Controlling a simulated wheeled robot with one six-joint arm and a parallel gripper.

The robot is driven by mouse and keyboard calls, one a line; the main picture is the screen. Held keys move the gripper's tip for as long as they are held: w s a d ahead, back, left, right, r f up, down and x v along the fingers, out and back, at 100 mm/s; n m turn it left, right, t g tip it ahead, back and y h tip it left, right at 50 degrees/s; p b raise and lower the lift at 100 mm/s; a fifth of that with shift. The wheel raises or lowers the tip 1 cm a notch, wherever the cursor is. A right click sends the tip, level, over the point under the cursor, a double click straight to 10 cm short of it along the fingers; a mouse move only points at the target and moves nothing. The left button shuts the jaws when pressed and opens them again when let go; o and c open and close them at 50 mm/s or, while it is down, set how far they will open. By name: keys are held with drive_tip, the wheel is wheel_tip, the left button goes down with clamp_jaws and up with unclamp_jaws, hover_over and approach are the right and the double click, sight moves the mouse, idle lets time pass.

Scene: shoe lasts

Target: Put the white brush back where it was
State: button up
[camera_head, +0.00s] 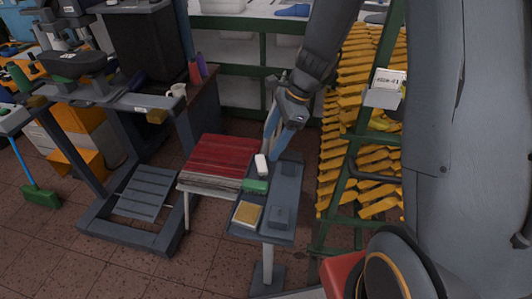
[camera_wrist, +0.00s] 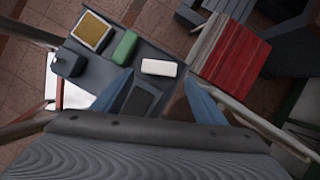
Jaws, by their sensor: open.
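A white block, which looks like the white brush (camera_head: 261,165), sits on the narrow grey stand (camera_head: 286,190) near its left edge. In the wrist view the white brush (camera_wrist: 159,67) lies just beyond and between my blue fingertips. My gripper (camera_head: 273,146) is open and empty above the far part of the stand, and its fingers also spread apart in the wrist view (camera_wrist: 160,76). A green block (camera_head: 256,186) lies close beside the white one, apart from it. The brush's bristles cannot be made out.
A yellow-topped pad (camera_head: 247,214) and a dark grey block (camera_head: 281,216) stand at the stand's near end. A red-topped bench (camera_head: 217,158) adjoins on the left. A green rack of yellow shoe lasts (camera_head: 360,130) stands close on the right.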

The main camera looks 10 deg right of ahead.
drive_tip(key=s+d+r+n+h, duration=0.2)
drive_tip(key=s+d+r+n, duration=0.1)
drive_tip(key=s+n, duration=0.4)
drive_tip(key=s+d+r+n+t+h, duration=0.1)
drive_tip(key=s+d+r+n+h, duration=0.1)
drive_tip(key=s+n, duration=0.5)
drive_tip(key=d+r+n, duration=0.1)
drive_tip(key=n, duration=0.3)
drive_tip(key=shift+d, duration=0.35)
